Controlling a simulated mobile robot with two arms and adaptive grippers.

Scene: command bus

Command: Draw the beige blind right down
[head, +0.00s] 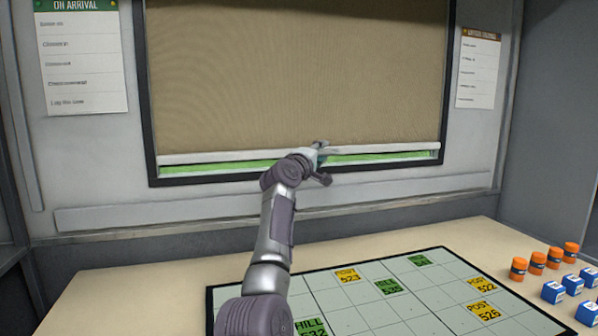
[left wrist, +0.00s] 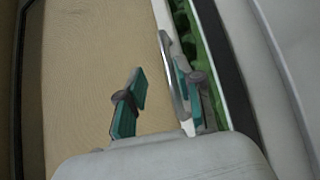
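The beige blind (head: 290,70) covers most of the window, and its pale bottom bar (head: 220,156) hangs a little above the lower edge of the dark frame. A thin green strip of outside shows below the bar. In the left wrist view the blind (left wrist: 75,80) fills the left side, and a curved metal pull handle (left wrist: 172,85) stands on its bar. My left gripper (head: 320,162) is at the middle of the bar. In the left wrist view its teal-padded fingers (left wrist: 160,92) are apart, with the handle between them, closer to the right finger. My right gripper is not in view.
A table with a gridded map board (head: 350,310) and colored cards lies below the window. Orange cylinders (head: 537,263) and blue blocks (head: 553,292) stand at the right. Notices (head: 82,65) hang on the wall beside the window frame (head: 148,100). A ledge (head: 150,216) runs below it.

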